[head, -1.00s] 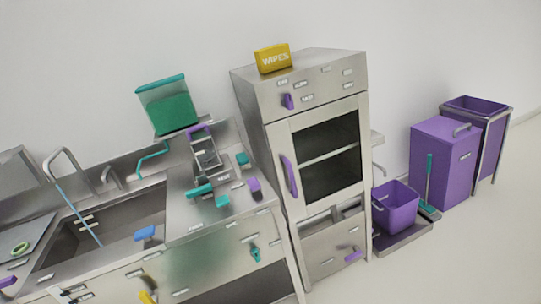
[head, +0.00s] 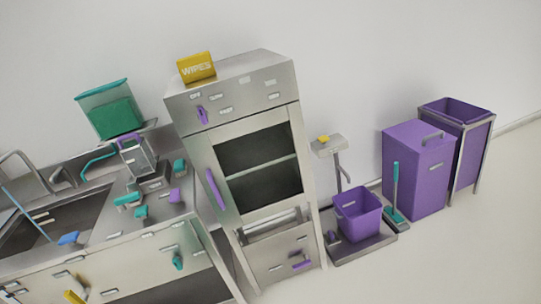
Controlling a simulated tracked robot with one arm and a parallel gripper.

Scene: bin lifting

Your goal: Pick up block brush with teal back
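Several small teal items lie on the steel counter at the left in the head view. One is a teal block (head: 179,166) near the back right of the counter. Another teal piece (head: 128,199) lies further left, and a third teal piece (head: 141,212) is near the front edge. They are too small for me to tell which is the block brush with teal back. A small purple item (head: 176,195) lies close to them. My gripper is not in view.
The steel counter (head: 110,228) has a sink (head: 50,222). A tall steel cabinet (head: 205,150) stands right of it, with a yellow wipes box (head: 197,68) on top. A purple bucket (head: 358,215), a teal-handled brush (head: 395,190) and purple bins (head: 415,175) stand further right. Floor at the right is clear.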

